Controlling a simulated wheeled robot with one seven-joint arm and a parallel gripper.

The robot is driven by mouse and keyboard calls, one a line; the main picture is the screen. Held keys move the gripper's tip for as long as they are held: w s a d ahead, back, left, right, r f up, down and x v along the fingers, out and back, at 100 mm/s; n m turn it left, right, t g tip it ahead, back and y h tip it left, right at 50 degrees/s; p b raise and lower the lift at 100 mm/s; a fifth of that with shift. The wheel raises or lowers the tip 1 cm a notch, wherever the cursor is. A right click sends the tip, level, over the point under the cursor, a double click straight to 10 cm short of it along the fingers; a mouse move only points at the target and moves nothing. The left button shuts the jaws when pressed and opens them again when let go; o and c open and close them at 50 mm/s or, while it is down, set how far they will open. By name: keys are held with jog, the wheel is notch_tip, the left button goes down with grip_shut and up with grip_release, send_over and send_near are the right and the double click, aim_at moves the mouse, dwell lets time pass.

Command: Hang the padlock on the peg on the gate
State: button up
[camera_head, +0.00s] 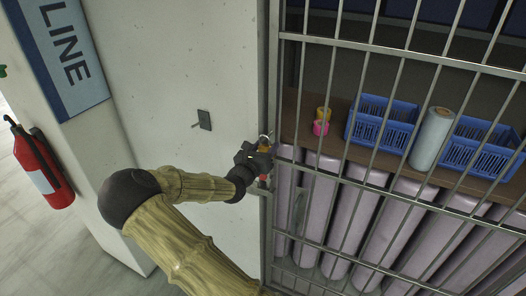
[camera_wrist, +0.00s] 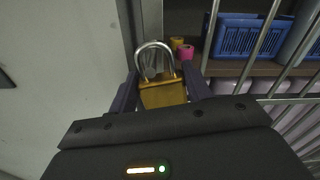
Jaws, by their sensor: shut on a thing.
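The padlock (camera_wrist: 163,94) has a brass body and a silver shackle. In the wrist view it stands upright between my gripper's two fingers (camera_wrist: 160,92), shackle upward and away from me. My gripper (camera_head: 262,151) is shut on its body. In the head view the padlock (camera_head: 264,140) shows small at the gripper's tip, in front of the gate's left post. The barred metal gate (camera_head: 372,47) fills the right side.
Behind the bars, a shelf holds blue baskets (camera_head: 384,125), a pale roll (camera_head: 431,138) and yellow and pink spools (camera_head: 321,127). Lilac rolls (camera_head: 355,215) stand below. A pale wall with a small dark plate (camera_head: 204,120) and a red extinguisher (camera_head: 42,168) are at left.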

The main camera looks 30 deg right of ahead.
jog(key=shift+w+d+f+b, duration=0.3)
jog(key=shift+w+d+f, duration=0.15)
jog(key=shift+w+d, duration=0.25)
jog(key=shift+s, duration=0.1)
jog(key=o, duration=1.2)
jog(key=shift+s, duration=0.1)
jog(key=shift+r, duration=0.1)
jog(key=shift+a, duration=0.1)
